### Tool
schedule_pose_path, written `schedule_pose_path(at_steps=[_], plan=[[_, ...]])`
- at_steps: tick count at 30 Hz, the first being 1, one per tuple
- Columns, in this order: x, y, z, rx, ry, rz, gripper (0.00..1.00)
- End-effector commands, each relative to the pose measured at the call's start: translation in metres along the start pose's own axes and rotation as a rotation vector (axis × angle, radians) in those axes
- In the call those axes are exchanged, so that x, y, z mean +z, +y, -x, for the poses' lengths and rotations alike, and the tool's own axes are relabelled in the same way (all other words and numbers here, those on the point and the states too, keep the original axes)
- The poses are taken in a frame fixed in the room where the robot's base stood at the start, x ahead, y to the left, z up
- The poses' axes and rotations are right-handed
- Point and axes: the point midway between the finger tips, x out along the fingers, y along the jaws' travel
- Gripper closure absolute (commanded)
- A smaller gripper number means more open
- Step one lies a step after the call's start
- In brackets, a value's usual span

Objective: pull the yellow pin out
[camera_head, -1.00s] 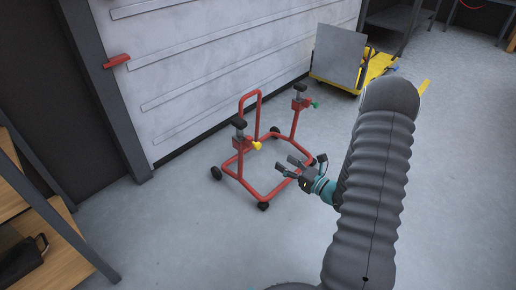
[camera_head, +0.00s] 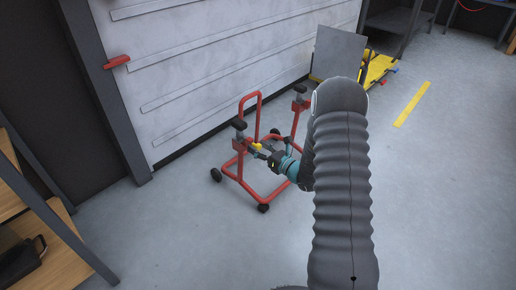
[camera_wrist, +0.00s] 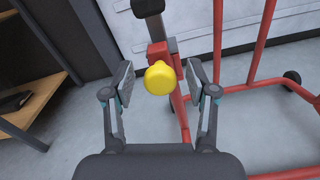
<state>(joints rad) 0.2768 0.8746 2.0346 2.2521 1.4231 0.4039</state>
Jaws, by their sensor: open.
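The yellow pin (camera_wrist: 160,78) shows its round knob in the wrist view, on the upright post of the red stand (camera_wrist: 176,112). In the head view the pin (camera_head: 256,146) is small, at the left post of the stand (camera_head: 240,180). My gripper (camera_wrist: 161,84) is open, with one finger on each side of the knob. I see a gap between the knob and each finger. In the head view my gripper (camera_head: 262,152) is at the pin, partly hidden by my arm. The pin's shaft is hidden behind its knob.
A wooden shelf (camera_head: 45,225) with a black item stands at the left. A white panelled wall (camera_head: 200,60) is behind the stand. A yellow cart (camera_head: 378,68) with a grey panel is at the back. The floor around the stand looks clear.

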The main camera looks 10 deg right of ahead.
Motion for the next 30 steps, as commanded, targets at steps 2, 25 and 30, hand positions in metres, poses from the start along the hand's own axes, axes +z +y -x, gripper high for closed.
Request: schedule_pose_path(at_steps=[2,25,30], plan=[[0.000,0.000,-0.003,0.001,0.001,0.000,0.43],[0.000,0.000,0.004,-0.001,0.000,0.000,1.00],[0.000,-0.001,0.025,-0.001,0.000,0.000,1.00]])
